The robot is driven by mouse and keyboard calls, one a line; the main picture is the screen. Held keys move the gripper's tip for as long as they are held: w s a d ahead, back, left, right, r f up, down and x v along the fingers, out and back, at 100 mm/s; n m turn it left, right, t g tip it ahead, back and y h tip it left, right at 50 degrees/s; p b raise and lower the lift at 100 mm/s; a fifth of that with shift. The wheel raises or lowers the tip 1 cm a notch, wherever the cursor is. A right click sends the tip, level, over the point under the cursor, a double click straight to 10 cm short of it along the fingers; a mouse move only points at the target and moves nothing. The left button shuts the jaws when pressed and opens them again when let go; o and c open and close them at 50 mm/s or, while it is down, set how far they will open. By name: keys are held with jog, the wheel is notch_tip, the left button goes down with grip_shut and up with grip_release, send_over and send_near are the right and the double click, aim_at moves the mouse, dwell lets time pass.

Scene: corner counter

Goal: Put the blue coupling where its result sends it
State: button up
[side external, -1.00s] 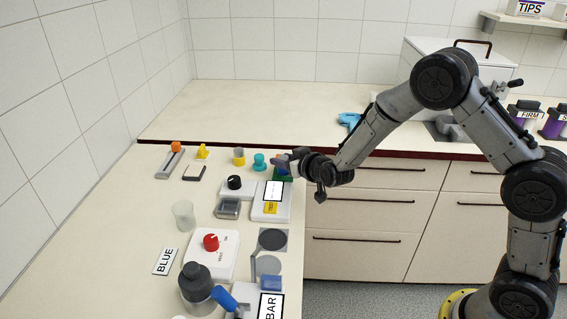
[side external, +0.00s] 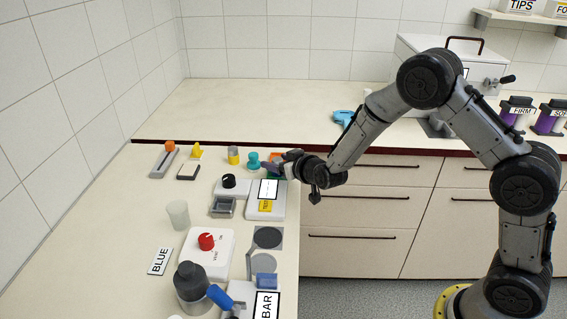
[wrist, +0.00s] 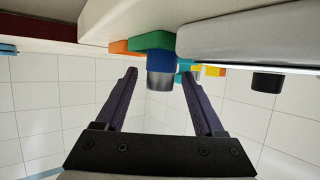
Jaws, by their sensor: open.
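The blue coupling (wrist: 160,62), blue with a grey metal end, shows in the wrist view against a green pad (wrist: 152,41) and an orange pad (wrist: 120,46). My gripper (wrist: 160,73) is open, with one dark finger on each side of the coupling. In the side view my gripper (side external: 272,168) is low at the right edge of the counter, beside the orange pad (side external: 274,157), and hides the coupling. A white tester (side external: 279,210) with a yellow label and a white panel stands just in front; its panel is too small to read.
A teal piece (side external: 253,160) and a yellow-grey cylinder (side external: 233,155) stand left of my gripper. A BLUE card (side external: 160,261) lies left.

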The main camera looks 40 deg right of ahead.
jog(key=v, duration=1.2)
jog(key=s+a+r+n+g+y, duration=0.1)
jog(key=s+r+g+y, duration=0.25)
jog(key=s+r, duration=0.7)
jog(key=s+d+g+h, duration=0.1)
jog(key=s+g, duration=0.1)
jog(key=s, duration=0.8)
jog(key=s+d+g+h, duration=0.1)
jog(key=s+d+g, duration=0.1)
jog(key=s, duration=0.8)
jog(key=shift+f+n, duration=0.3)
jog(key=shift+f, duration=0.15)
